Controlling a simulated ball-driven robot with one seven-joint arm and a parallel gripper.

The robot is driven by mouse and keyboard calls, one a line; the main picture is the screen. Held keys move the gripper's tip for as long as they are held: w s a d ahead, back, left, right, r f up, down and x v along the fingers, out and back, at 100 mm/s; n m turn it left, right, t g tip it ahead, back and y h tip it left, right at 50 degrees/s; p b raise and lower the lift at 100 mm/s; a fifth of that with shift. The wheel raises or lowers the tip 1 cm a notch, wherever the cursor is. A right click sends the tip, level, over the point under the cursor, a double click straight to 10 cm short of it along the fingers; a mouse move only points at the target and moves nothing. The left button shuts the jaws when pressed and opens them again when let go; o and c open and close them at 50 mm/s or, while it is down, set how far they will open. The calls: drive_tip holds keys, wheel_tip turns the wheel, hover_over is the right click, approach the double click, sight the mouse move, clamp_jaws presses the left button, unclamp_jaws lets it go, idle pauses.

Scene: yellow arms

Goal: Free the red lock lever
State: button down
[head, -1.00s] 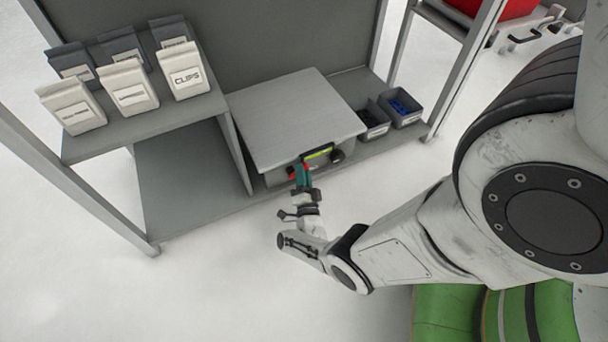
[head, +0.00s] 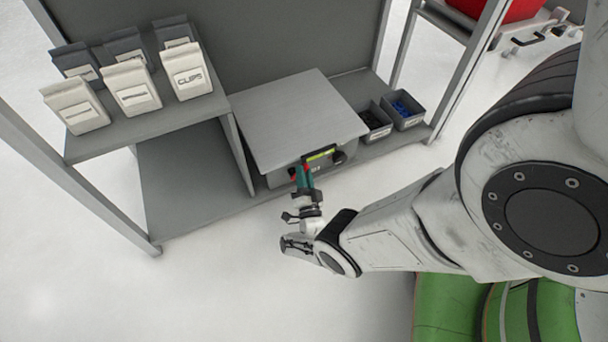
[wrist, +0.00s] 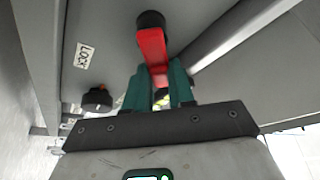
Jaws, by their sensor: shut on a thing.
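The red lock lever (wrist: 152,46) hangs from a black round pivot (wrist: 151,19) on the front of a grey box; its lower end is between my teal fingers in the wrist view. My gripper (wrist: 157,82) is shut on this lower end. In the head view the grey box (head: 292,115) sits on the bench shelf. There my gripper (head: 303,178) is at its front face, and only a little red of the lever (head: 292,173) shows beside the fingers.
A black knob (wrist: 97,97) sticks out of the box face near the lever. Small grey bins (head: 407,121) stand right of the box. White and dark packets (head: 133,97) stand on a raised shelf at left.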

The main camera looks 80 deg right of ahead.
drive_tip(key=shift+a, duration=0.1)
drive_tip(key=c, duration=1)
unclamp_jaws()
drive_tip(key=shift+o, duration=0.2)
drive_tip(key=v, duration=1)
drive_tip(key=shift+s+a, duration=0.15)
drive_tip(key=shift+a, duration=0.15)
drive_tip(key=shift+f, duration=0.1)
